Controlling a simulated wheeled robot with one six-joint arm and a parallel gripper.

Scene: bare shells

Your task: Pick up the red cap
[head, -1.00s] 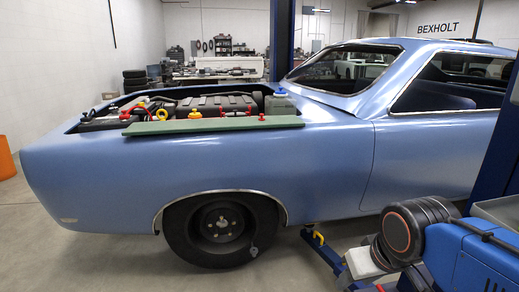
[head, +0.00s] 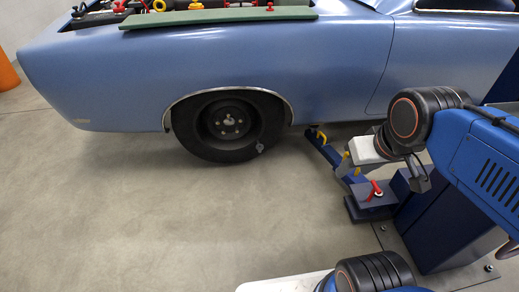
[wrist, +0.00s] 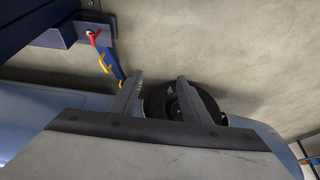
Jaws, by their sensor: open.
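A small red cap (head: 270,6) shows at the top edge of the head view, on or just behind the green board (head: 218,16) along the blue car's fender. Another small red piece (head: 226,4) is left of it, cut by the frame edge, so I cannot tell its shape. My gripper (wrist: 160,76) is open and empty in the wrist view, its two grey fingers apart in front of the car's front wheel (wrist: 160,100). No red cap shows between the fingers. My fingers cannot be made out in the head view.
A yellow cap (head: 195,5) and a yellow ring (head: 159,5) are near the red pieces. The blue car body (head: 330,60) stands ahead. A blue lift arm with a red lever (head: 375,190) lies low at right. The floor (head: 130,220) at left is clear.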

